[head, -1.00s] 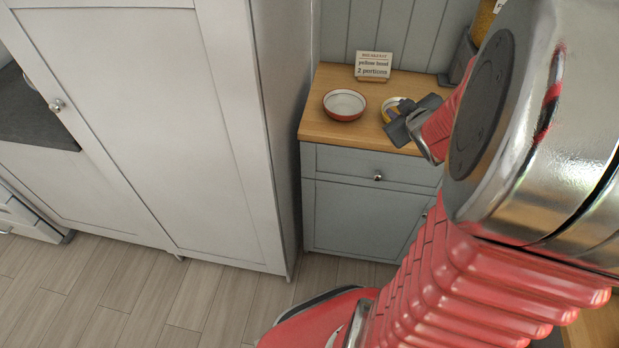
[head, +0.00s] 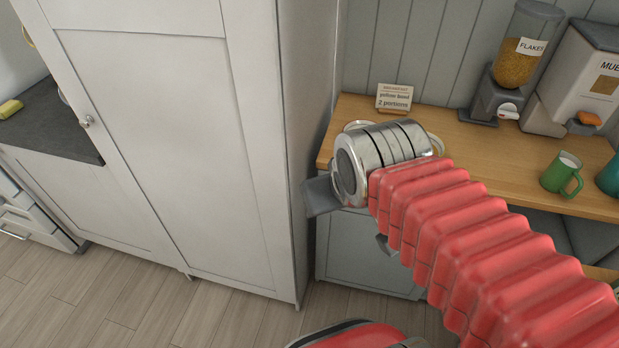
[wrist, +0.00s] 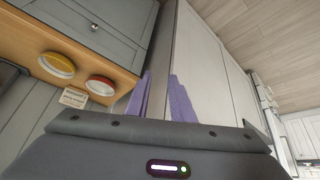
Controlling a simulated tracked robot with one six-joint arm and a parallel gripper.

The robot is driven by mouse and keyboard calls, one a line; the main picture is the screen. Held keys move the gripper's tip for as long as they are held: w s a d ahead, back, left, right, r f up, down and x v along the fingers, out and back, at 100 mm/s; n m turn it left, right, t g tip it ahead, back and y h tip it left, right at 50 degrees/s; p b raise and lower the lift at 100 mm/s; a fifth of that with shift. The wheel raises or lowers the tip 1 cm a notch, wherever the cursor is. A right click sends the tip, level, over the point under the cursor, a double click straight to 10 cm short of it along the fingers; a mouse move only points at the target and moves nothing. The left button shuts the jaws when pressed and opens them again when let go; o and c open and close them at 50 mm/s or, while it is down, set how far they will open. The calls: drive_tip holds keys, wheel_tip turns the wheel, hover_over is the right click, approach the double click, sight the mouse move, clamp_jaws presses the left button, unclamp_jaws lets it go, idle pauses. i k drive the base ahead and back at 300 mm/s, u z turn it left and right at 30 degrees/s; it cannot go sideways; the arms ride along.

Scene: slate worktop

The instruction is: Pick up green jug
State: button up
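The green jug (head: 561,174) stands upright on the wooden counter at the right of the head view, its handle towards the lower right. Its inside looks pale. It is not in the wrist view. My gripper shows in the head view only as a grey part (head: 321,195) at the end of my arm, left of the counter front, by the tall cabinet and far left of the jug. In the wrist view my gripper (wrist: 161,90) has its two purple fingers apart with nothing between them.
A teal vessel (head: 609,178) stands right of the jug. Behind are a flakes dispenser (head: 516,65) and a second dispenser (head: 585,75). A card (head: 394,98) stands at the counter's back. Yellow (wrist: 57,65) and red (wrist: 100,84) bowls sit near it. A tall cabinet (head: 160,130) blocks the left.

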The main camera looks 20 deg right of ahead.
sight(566, 166)
drive_tip(key=z, duration=1.6)
drive_tip(key=k, duration=0.6)
drive_tip(key=z, duration=0.65)
drive_tip(key=i, duration=0.25)
drive_tip(key=u, duration=0.1)
